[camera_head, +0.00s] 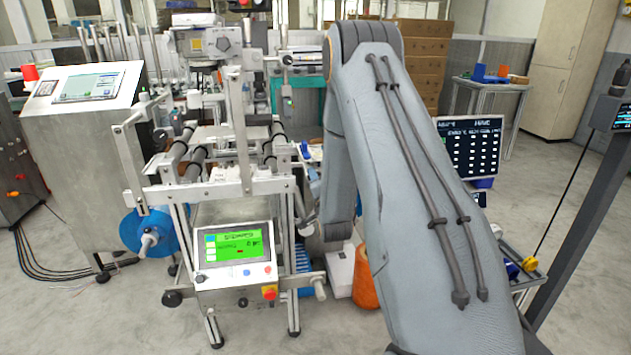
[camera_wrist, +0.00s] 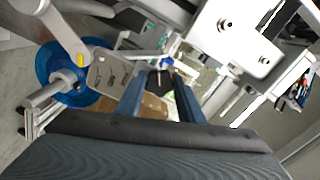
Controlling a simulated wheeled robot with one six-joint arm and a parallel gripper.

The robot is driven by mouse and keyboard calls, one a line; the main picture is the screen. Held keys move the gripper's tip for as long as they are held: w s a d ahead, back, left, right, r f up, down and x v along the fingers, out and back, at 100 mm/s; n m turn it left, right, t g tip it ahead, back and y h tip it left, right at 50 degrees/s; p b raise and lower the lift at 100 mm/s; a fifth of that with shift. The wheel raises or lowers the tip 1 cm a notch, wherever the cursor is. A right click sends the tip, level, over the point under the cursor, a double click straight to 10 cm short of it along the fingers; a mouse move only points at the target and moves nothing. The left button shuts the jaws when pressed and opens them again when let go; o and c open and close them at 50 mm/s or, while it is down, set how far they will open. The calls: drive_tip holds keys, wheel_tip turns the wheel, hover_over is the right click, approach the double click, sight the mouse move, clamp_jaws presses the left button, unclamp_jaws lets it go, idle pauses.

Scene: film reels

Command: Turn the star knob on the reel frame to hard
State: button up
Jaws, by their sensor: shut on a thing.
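The reel frame (camera_head: 258,187) stands left of centre in the head view, with a blue reel (camera_head: 150,232) low on its left side. In the wrist view my gripper (camera_wrist: 160,80) shows as two blue-grey fingers reaching forward. A small dark thing (camera_wrist: 159,83) lies between the fingertips, and the gripper is shut on it. It looks like the star knob, but its shape and any hard marking are too small to read. The blue reel also shows at the left of the wrist view (camera_wrist: 75,97). In the head view my arm covers the gripper and the knob.
A green-lit control panel (camera_head: 238,250) with a red button is on the frame's front. A steel cabinet with a screen (camera_head: 85,87) stands to the left. An orange spool (camera_head: 364,280) and white box (camera_head: 341,270) are on the floor beside my arm. The front floor is clear.

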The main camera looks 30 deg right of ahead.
drive_tip(key=m, duration=0.4)
drive_tip(key=shift+m, duration=0.4)
idle(0.4)
drive_tip(key=o, duration=1.1)
drive_tip(key=shift+c, duration=0.2)
drive_tip(key=v, duration=0.8)
drive_tip(key=shift+r, duration=0.1)
